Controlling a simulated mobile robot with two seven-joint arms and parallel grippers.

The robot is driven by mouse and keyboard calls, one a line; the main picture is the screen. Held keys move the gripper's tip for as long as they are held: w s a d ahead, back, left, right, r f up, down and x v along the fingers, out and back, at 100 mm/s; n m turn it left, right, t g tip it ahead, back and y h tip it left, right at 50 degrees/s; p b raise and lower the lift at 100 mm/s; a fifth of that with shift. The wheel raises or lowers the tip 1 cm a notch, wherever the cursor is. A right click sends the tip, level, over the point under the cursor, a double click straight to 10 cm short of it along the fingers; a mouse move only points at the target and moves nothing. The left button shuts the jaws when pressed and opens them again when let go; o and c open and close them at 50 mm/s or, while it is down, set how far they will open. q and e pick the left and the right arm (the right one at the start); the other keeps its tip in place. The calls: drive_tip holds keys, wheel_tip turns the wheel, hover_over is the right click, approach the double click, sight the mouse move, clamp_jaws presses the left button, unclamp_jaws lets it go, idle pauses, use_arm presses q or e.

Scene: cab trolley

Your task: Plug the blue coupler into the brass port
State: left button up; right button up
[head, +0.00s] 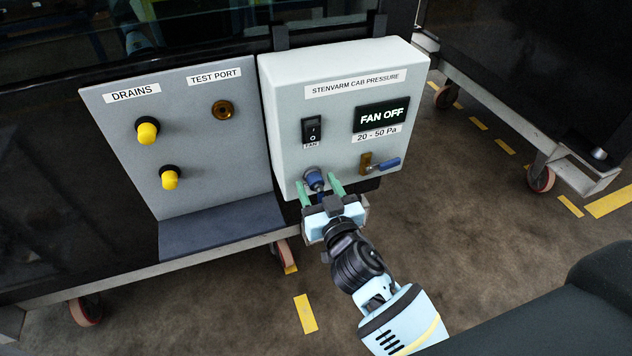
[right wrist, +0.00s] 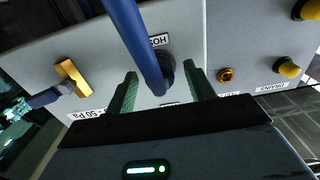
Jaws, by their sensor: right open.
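The blue coupler (head: 314,179) sits at the lower left of the pale control box, with a blue hose (right wrist: 138,38) running from it in the right wrist view. The brass port (head: 223,110) is on the grey panel under the label TEST PORT; it also shows in the right wrist view (right wrist: 226,75) and looks empty. My right gripper (head: 318,186) is open. Its green fingers stand on either side of the coupler, apart from it as far as I can see. The gripper partly hides the hose in the head view. My left gripper is not in view.
The control box (head: 285,100) carries a fan switch (head: 312,130), a FAN OFF display (head: 381,115) and a brass valve with a blue handle (head: 388,165). Two yellow-capped drains (head: 147,131) (head: 169,179) stick out left of the port. A ledge (head: 220,220) juts out below the panel.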

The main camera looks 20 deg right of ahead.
sight(321, 192)
drive_tip(key=shift+c, duration=0.3)
clamp_jaws()
idle(0.5)
drive_tip(key=shift+s, duration=0.15)
drive_tip(key=shift+s+d, duration=0.15)
drive_tip(key=shift+s, duration=2.65)
